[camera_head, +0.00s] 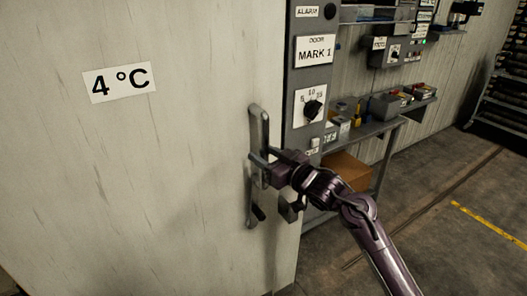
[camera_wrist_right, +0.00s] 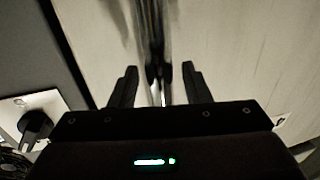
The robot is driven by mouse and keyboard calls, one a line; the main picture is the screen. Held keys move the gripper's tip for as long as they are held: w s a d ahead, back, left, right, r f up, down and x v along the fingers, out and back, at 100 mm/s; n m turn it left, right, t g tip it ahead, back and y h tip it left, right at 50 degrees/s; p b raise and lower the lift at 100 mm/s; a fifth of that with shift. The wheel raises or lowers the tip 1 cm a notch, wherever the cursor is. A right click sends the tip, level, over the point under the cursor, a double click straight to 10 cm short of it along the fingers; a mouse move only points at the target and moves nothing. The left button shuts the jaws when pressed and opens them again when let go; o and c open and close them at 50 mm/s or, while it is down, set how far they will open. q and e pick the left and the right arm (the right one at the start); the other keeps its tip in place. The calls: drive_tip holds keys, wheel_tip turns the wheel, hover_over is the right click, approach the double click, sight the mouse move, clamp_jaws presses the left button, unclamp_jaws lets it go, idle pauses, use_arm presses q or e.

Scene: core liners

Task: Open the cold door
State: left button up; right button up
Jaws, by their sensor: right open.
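The cold door (camera_head: 150,180) is a large pale panel with a "4 °C" sign (camera_head: 119,82); it fills the left of the head view and looks shut. Its upright metal handle (camera_head: 257,126) is near the door's right edge. My right gripper (camera_head: 262,163) is at the middle of the handle. In the right wrist view the handle (camera_wrist_right: 153,40) runs between the two open fingers (camera_wrist_right: 157,85), with space showing on each side. Whether a finger touches it cannot be told. My left gripper is not in view.
A grey control panel (camera_head: 310,75) with a black knob (camera_head: 312,109) stands just right of the door. Behind it are a shelf with small boxes (camera_head: 385,104) and a cardboard box (camera_head: 346,171). The floor (camera_head: 440,235) at the right is clear, with a yellow line.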

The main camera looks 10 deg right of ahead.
drive_tip(key=shift+w+a, duration=0.2)
drive_tip(key=shift+w, duration=0.1)
clamp_jaws()
drive_tip(key=shift+f, duration=0.1)
